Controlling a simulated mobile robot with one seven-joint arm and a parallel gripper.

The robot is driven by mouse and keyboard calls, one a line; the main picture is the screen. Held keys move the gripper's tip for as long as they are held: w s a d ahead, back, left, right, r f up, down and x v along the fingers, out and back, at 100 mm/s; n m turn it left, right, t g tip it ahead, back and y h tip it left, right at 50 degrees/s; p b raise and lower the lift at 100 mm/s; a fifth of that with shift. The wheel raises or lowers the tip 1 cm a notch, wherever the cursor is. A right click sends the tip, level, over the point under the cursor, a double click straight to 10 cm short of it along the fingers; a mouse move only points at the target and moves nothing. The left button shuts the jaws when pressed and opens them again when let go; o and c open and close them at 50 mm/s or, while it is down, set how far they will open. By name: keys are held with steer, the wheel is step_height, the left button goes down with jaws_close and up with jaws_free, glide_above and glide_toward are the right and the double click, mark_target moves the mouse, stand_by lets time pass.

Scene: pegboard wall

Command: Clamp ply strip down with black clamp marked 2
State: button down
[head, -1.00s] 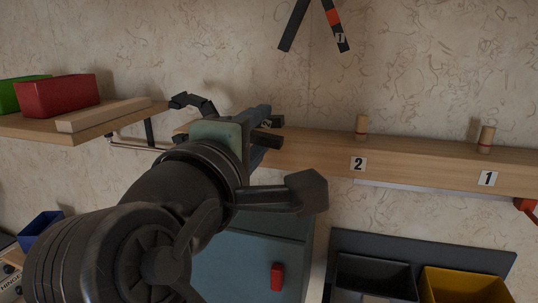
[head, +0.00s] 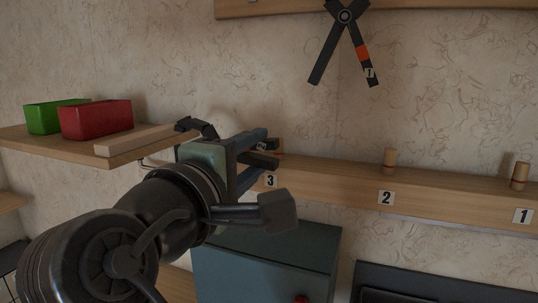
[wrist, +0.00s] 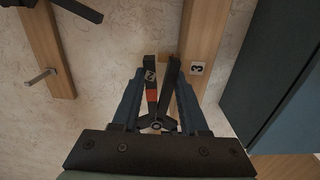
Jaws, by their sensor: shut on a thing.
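My gripper (head: 262,150) is left of centre in the head view, in front of the wall rail and right of the shelf. In the wrist view its blue fingers (wrist: 156,105) are shut on a black clamp (wrist: 151,75) with an orange band and a 2 label. The clamp's two handles point away from my palm, with the pivot near it. The clamp's jaws cannot be made out clearly. The pale ply strip (head: 135,139) lies along the front of a wooden shelf (head: 75,148). A dark bent piece beside my gripper appears close to the strip's right end; contact cannot be told.
Red (head: 95,120) and green (head: 50,117) boxes stand behind the strip. The wooden rail (head: 330,178) carries pegs and labels 3, 2 and 1. Another black clamp (head: 343,45), marked 1, hangs above. A blue-grey cabinet (head: 265,262) stands below.

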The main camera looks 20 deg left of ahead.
mark_target(185, 124)
steer(key=shift+a+p, duration=0.55)
steer(key=shift+a, duration=2.25)
steer(key=c, duration=0.8)
jaws_free()
steer(key=shift+o, duration=0.2)
steer(key=shift+o, duration=0.8)
steer(key=shift+o, duration=0.3)
steer(key=shift+o, duration=0.5)
steer(key=shift+o, duration=0.4)
